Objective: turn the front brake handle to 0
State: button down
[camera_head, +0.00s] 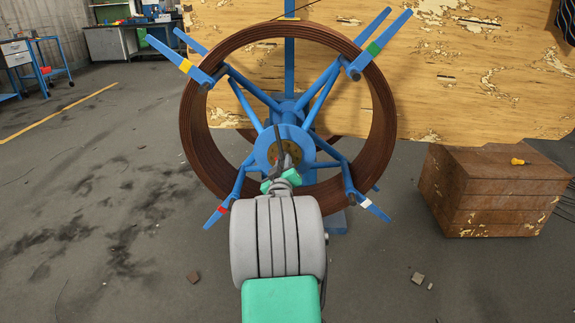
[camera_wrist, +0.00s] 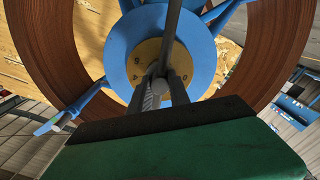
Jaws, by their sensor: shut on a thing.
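The front brake handle (camera_head: 278,134) is a thin dark bar at the hub of the blue spool stand. It points up and slightly left in the head view. In the wrist view the handle (camera_wrist: 173,30) runs up from the middle, leaning slightly right. Behind it is a yellow dial (camera_wrist: 148,51) with small dark marks; one at its right looks like a 0. My gripper (camera_head: 285,165) is at the hub, and its dark fingers (camera_wrist: 160,92) are shut on the handle's lower part. The gripper and handle hide part of the dial.
A coil of brown pipe (camera_head: 194,125) circles the blue stand, whose arms have coloured bands. A worn wooden crate (camera_head: 490,190) stands to the right. A peeling wooden panel (camera_head: 470,60) is behind. Open floor (camera_head: 110,230) lies to the left, with small debris in front.

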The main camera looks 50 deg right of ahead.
jog(key=shift+r, duration=0.15)
jog(key=c, duration=1.2)
grip_release()
jog(key=shift+c, duration=0.2)
jog(key=shift+s, duration=0.1)
jog(key=p+v, duration=0.2)
jog(key=v, duration=0.5)
jog(key=shift+s+a, duration=0.2)
jog(key=shift+a, duration=0.15)
